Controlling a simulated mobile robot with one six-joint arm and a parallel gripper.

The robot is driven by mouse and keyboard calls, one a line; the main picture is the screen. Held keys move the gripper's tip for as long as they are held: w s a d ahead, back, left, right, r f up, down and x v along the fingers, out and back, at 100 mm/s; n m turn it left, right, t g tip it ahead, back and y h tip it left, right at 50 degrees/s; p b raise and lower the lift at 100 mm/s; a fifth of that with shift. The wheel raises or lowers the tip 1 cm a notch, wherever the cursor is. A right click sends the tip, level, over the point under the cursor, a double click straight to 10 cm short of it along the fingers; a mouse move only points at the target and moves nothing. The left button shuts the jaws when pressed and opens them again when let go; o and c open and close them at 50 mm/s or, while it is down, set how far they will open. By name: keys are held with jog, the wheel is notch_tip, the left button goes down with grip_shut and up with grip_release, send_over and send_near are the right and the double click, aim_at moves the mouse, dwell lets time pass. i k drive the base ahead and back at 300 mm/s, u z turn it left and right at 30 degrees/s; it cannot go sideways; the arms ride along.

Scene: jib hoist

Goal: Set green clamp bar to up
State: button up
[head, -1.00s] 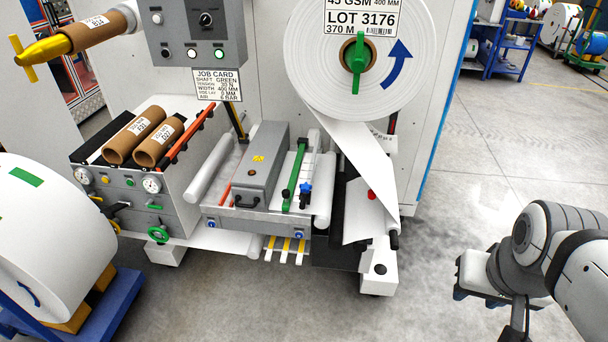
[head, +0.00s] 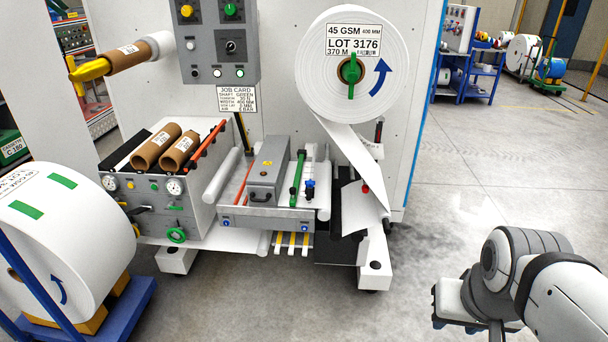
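The green clamp bar (head: 297,180) is a narrow bar on the splice table of the white machine. It runs front to back beside the grey box (head: 268,168) and appears to lie along the table; its exact tilt is hard to tell. A dark-blue knob (head: 309,187) stands just right of it. My gripper (head: 470,322) is at the lower right of the head view, low over the floor and well apart from the bar. Its fingertips are not clearly shown, so its opening cannot be told.
A large white roll (head: 330,95) hangs above the table, its web running down to the right. An orange bar (head: 209,143) lies by brown cores at left. Another white roll (head: 75,225) sits on a blue stand (head: 135,305). Floor (head: 420,235) between arm and machine is clear.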

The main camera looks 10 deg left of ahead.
aim_at(294, 191)
jog(key=u, duration=0.6)
jog(key=i, duration=0.95)
jog(key=u, duration=0.4)
jog(key=i, duration=1.1)
jog(key=z, duration=0.6)
jog(key=k, duration=0.8)
jog(key=z, duration=0.15)
jog(key=i, duration=0.85)
jog(key=u, duration=0.05)
